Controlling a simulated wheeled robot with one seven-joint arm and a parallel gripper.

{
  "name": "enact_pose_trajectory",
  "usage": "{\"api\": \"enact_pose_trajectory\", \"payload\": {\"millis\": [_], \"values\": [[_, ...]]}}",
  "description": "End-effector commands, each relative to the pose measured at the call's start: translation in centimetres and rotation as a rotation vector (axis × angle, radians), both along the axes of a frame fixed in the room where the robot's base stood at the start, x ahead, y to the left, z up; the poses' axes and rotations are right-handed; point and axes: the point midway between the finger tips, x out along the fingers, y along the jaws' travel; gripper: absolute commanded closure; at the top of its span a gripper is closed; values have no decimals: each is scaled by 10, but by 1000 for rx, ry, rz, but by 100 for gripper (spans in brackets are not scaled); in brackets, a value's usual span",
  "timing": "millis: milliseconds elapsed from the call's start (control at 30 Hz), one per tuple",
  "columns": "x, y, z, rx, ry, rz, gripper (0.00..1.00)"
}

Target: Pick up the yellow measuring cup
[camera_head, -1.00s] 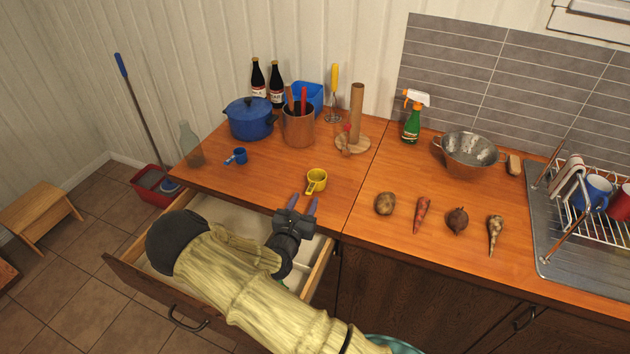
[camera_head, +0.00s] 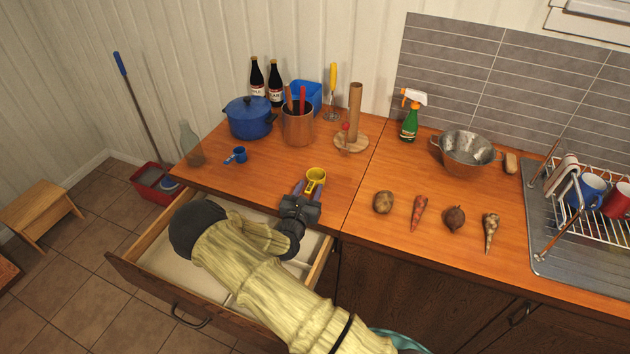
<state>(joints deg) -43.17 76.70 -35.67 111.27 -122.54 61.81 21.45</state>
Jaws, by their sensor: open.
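The yellow measuring cup (camera_head: 316,174) stands on the wooden counter near its front edge, left of the seam between the two worktops. My gripper (camera_head: 308,187) is open, and its two fingertips are at the near side of the cup, around its handle. The handle is partly hidden by the gripper, and I cannot tell whether the fingers touch it. The cup's bowl lies just beyond the fingertips.
An open drawer (camera_head: 160,232) lies under my arm. A blue measuring cup (camera_head: 237,155), blue pot (camera_head: 249,118), copper utensil holder (camera_head: 297,127) and paper-towel stand (camera_head: 354,112) are behind. A potato (camera_head: 383,202) and other vegetables lie to the right.

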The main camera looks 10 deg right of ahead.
Motion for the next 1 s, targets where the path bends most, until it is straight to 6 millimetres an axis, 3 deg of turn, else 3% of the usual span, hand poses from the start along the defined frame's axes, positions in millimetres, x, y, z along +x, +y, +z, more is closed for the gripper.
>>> {"api": "enact_pose_trajectory", "payload": {"millis": [300,500,533,833,1000], "values": [[0,0,0,1,-1,-1,59],[0,0,0,1,-1,-1,98],[0,0,0,1,-1,-1,100],[0,0,1,0,-1,0,100],[0,1,13,2,-2,-1,100]]}}
